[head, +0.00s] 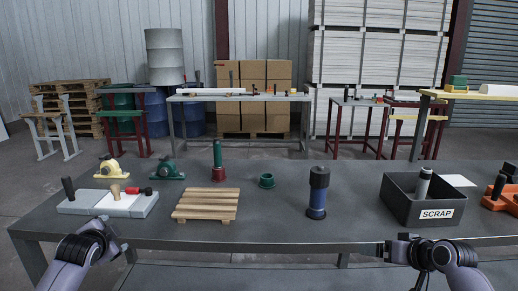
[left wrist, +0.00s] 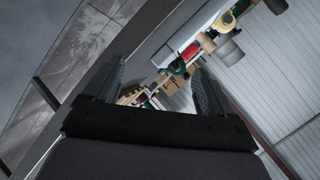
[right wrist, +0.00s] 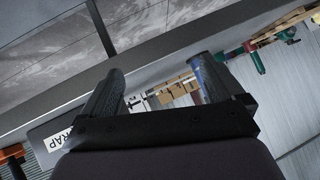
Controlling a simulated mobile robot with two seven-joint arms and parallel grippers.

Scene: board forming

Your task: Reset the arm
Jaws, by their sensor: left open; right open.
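My left gripper (head: 112,229) is at the lower left of the head view, in front of the table's near edge. In the left wrist view its two fingers (left wrist: 155,85) stand apart with nothing between them. My right gripper (head: 385,250) is at the lower right of the head view, also by the near edge. In the right wrist view its fingers (right wrist: 158,82) are apart and empty. Neither gripper touches any object that I can see.
The grey table (head: 270,222) carries a fixture board (head: 90,203), a wooden slatted pallet (head: 206,204), a dark blue cylinder tool (head: 318,192), a green ring (head: 267,180), a green post (head: 217,160) and a black SCRAP bin (head: 400,207). An orange tool (head: 500,195) lies at the far right. The front middle is clear.

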